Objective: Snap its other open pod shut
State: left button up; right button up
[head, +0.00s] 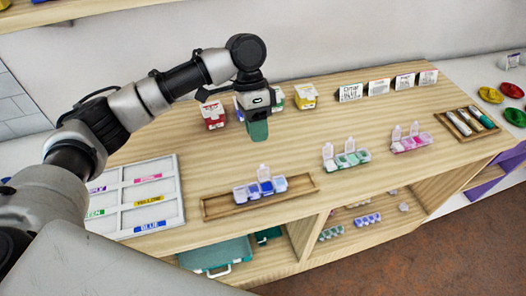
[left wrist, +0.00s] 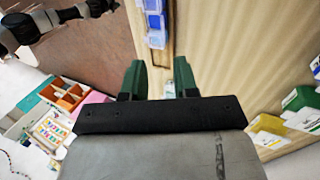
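A blue-and-white pod strip (head: 260,188) lies in a shallow wooden tray (head: 222,208) near the table's front edge. One of its lids stands upright; the lids beside it look shut. It also shows in the left wrist view (left wrist: 155,24). A green pod strip (head: 346,158) and a pink pod strip (head: 411,143) stand to the right, each with two lids upright. My left gripper (head: 258,131) hangs above the table behind the blue strip. Its green fingers are apart and empty in the left wrist view (left wrist: 160,80). My right gripper is not seen.
A white sorting tray (head: 126,222) with colour labels lies at left. Small cartons, including a yellow one (head: 305,96), and name cards (head: 378,87) line the back. A wooden tray of markers (head: 447,128) is at right. The table between is clear.

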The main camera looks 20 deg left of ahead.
aim_at(263, 173)
pick_arm(q)
jog(key=x, duration=0.7)
jog(key=shift+w+f+p, duration=0.15)
jog(key=shift+f+p, duration=0.15)
jog(key=shift+p, duration=0.1)
jog(key=shift+f, duration=0.1)
jog(key=shift+c, duration=0.3)
jog(key=shift+d, duration=0.1)
jog(key=shift+c, duration=1.3)
grip_shut()
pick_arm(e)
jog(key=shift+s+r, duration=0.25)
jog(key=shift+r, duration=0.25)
